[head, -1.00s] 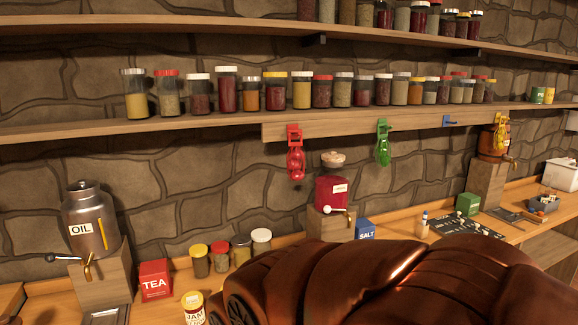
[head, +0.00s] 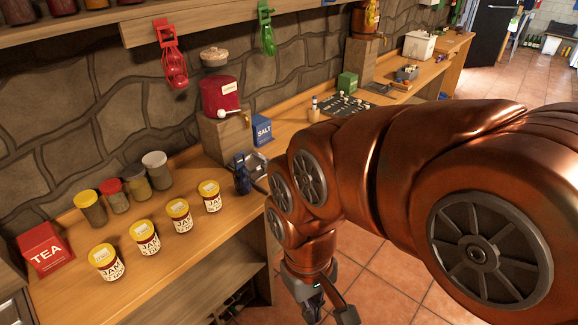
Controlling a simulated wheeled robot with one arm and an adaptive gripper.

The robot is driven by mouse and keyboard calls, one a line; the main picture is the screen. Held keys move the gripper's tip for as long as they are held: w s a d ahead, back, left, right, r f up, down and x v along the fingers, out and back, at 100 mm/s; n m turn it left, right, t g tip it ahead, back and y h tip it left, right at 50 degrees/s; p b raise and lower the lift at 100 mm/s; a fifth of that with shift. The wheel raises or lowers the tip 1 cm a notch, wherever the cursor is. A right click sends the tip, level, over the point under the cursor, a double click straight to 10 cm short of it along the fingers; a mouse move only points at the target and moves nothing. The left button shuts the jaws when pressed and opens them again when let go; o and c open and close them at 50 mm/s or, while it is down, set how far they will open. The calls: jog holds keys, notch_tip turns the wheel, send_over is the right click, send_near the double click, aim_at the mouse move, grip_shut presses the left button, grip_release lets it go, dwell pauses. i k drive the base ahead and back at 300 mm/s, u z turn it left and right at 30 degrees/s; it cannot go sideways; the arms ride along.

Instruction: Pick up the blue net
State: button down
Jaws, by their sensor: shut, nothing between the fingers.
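A dark blue object (head: 242,173), which looks like the blue net, is on the wooden counter left of my arm, near the counter's front edge. It is small in view, and my arm may hide part of what lies beside it. My gripper (head: 325,308) hangs low in front of the counter, over the tiled floor. It is shut and empty, well below and right of the blue object. The lower tips are partly cut off by the frame edge.
A red net (head: 172,62) and a green net (head: 266,30) hang from the shelf rail. Several jam jars (head: 145,238) stand left on the counter. A blue salt box (head: 262,130) and a red dispenser (head: 220,95) stand behind. Tiled floor (head: 375,260) is open below.

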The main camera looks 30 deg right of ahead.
aim_at(241, 172)
jog(key=u, duration=0.65)
jog(key=k, duration=1.15)
jog(key=u, duration=1.2)
jog(key=i, duration=1.7)
jog(key=z, duration=1.55)
jog(key=i, duration=0.65)
jog(key=z, duration=0.75)
